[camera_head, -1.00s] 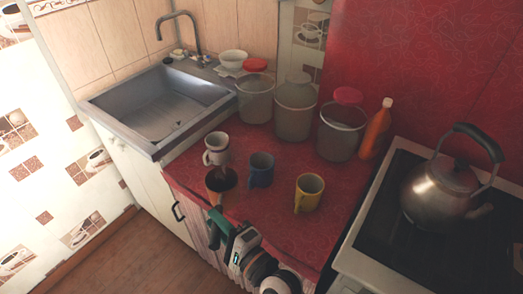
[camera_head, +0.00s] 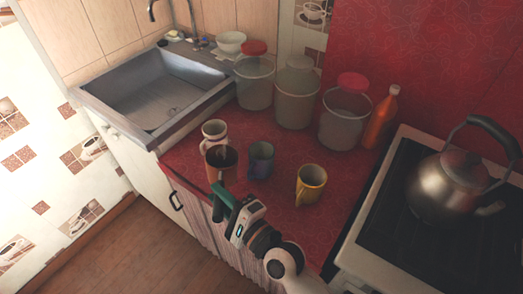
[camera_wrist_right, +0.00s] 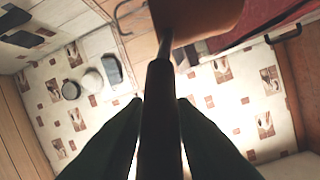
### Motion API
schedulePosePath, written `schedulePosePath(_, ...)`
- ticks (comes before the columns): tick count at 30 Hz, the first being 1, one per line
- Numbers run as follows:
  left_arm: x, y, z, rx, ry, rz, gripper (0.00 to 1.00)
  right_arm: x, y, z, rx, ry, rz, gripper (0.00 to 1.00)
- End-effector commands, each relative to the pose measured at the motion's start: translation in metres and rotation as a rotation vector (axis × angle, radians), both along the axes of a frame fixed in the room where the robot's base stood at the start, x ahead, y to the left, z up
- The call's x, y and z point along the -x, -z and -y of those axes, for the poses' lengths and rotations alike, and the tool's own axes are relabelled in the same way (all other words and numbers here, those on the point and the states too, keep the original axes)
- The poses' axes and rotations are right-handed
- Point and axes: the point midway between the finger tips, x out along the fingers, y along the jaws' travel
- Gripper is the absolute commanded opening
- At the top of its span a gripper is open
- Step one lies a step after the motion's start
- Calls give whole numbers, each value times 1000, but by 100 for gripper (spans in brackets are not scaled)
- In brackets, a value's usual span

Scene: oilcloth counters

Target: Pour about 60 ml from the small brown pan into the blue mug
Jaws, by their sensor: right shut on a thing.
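The small brown pan (camera_head: 221,158) is near the front edge of the red counter, seemingly held above it. My right gripper (camera_head: 222,196) is shut on its dark handle, which also shows between the fingers (camera_wrist_right: 160,105) in the right wrist view. The pan's brown side (camera_wrist_right: 203,14) is at the top of that view. The pan looks close to upright; its contents are hard to make out. The blue mug (camera_head: 261,161) stands upright on the counter, just right of the pan in the picture, with a small gap. My left gripper is not in view.
A white mug (camera_head: 213,131) stands behind the pan, partly covered by it. A yellow mug (camera_head: 311,184) stands right of the blue mug. Several clear containers (camera_head: 297,95) and an orange bottle (camera_head: 381,118) line the back. A kettle (camera_head: 452,185) sits on the stove; a sink (camera_head: 150,95) is left.

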Motion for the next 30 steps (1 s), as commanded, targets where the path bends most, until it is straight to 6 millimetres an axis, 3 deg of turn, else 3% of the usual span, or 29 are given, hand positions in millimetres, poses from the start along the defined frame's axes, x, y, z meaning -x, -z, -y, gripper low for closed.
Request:
schedulePosePath(18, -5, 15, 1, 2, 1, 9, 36, -31, -42, 48, -337, 2, -204, 0)
schedulePosePath(30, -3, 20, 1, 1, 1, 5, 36, -45, -57, 71, -480, -1, -297, 0)
